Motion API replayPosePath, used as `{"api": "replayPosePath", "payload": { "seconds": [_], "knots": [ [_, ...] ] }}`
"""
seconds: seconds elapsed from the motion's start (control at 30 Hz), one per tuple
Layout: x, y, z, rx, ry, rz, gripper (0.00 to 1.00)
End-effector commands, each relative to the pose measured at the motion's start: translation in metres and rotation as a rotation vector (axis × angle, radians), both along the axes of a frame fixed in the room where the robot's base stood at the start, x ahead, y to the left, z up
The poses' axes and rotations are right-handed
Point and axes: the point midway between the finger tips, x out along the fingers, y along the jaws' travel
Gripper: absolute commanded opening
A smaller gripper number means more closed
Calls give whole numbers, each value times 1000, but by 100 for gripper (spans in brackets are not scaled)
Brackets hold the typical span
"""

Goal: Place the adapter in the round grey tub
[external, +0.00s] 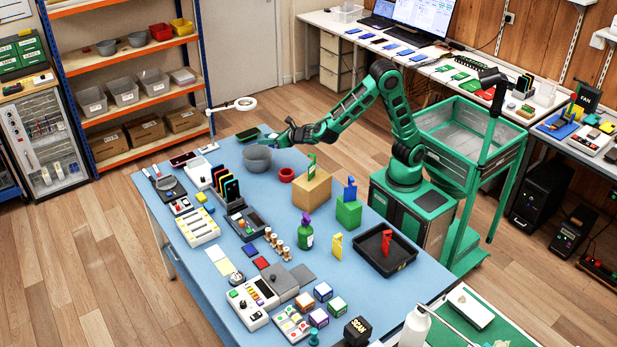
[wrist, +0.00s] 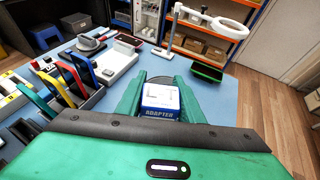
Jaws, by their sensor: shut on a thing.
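My gripper (wrist: 161,98) is shut on the adapter (wrist: 160,112), a small blue and white block labelled ADAPTER, between its two green fingers in the wrist view. In the external view my gripper (external: 270,140) hangs over the far end of the blue table, just above and slightly right of the round grey tub (external: 257,160).
A rack with coloured upright phones (external: 227,186) stands nearer at the left. A white ring lamp (wrist: 222,22) stands at the table's far edge.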

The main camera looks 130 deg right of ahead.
Motion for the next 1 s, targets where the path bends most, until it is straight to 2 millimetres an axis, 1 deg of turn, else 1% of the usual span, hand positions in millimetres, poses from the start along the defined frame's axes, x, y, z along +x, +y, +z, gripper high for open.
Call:
{"api": "replayPosePath", "payload": {
  "seconds": [0.03, 0.3, 0.4, 0.5, 0.6, 0.77, 1.0],
  "knots": [
    [-3, -11, -7, 1, 3, -6, 12],
    [-8, -65, -38, 0, 3, -6, 12],
    [-9, -81, -48, -1, 2, -5, 12],
    [-10, -93, -55, 0, 3, -3, 12],
    [-10, -98, -59, 1, 1, -1, 12],
    [-10, -100, -68, 1, 3, 0, 12],
    [-9, -99, -98, 1, 3, 0, 12]
  ]
}}
